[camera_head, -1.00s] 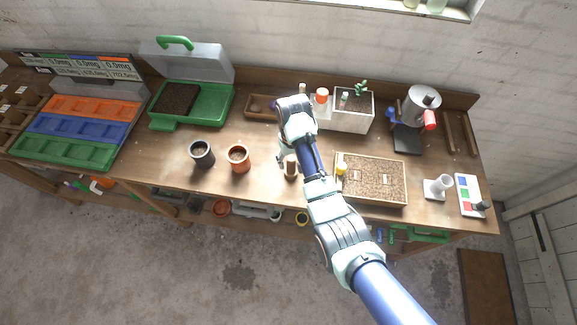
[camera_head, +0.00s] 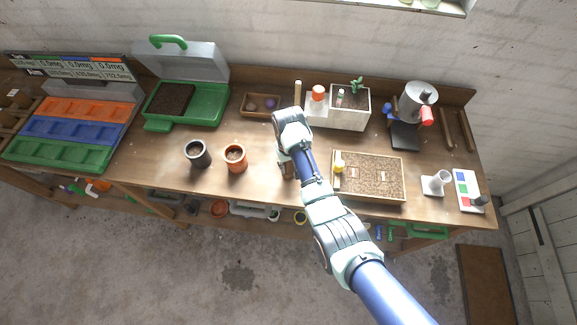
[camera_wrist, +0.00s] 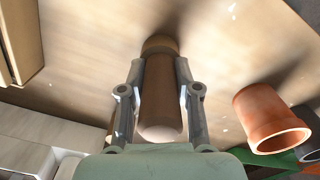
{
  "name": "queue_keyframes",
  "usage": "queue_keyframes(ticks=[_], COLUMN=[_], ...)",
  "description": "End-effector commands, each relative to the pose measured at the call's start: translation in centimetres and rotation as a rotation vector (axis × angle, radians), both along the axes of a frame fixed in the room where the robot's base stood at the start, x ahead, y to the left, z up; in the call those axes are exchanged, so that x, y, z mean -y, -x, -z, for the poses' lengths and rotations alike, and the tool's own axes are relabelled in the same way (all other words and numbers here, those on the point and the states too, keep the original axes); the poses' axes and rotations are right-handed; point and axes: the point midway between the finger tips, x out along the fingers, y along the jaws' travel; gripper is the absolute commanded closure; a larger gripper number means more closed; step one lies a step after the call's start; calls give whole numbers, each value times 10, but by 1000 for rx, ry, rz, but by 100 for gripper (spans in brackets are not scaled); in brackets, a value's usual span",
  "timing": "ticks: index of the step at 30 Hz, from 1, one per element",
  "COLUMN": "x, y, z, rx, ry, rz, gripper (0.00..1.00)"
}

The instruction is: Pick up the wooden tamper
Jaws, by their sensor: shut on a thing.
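The wooden tamper (camera_wrist: 160,100) stands between my two fingers in the wrist view. It has a brown body, a pale rounded end nearest the camera and a lighter band at its far end. My gripper (camera_wrist: 159,72) is shut on it, one finger on each side. In the head view, the tamper (camera_head: 286,171) shows partly below my gripper (camera_head: 283,158), between the terracotta pot and the seed tray. My wrist hides part of it. I cannot tell whether its far end touches the bench.
The terracotta pot (camera_head: 235,158) and dark pot (camera_head: 197,153) stand to the left. The soil-filled wooden tray (camera_head: 402,181) with a yellow-topped item is close on the right. A small wooden tray (camera_head: 247,112) and white planter (camera_head: 347,121) stand behind. Bare bench lies in front.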

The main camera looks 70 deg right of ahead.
Motion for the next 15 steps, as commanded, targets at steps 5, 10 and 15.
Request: queue_keyframes(ticks=[5, 10, 15], x=[0, 0, 1], y=[0, 0, -1], z=[0, -3, -21], rx=[1, 1, 3], ry=[1, 1, 3], rz=[0, 0, 0], gripper=[100, 100, 100])
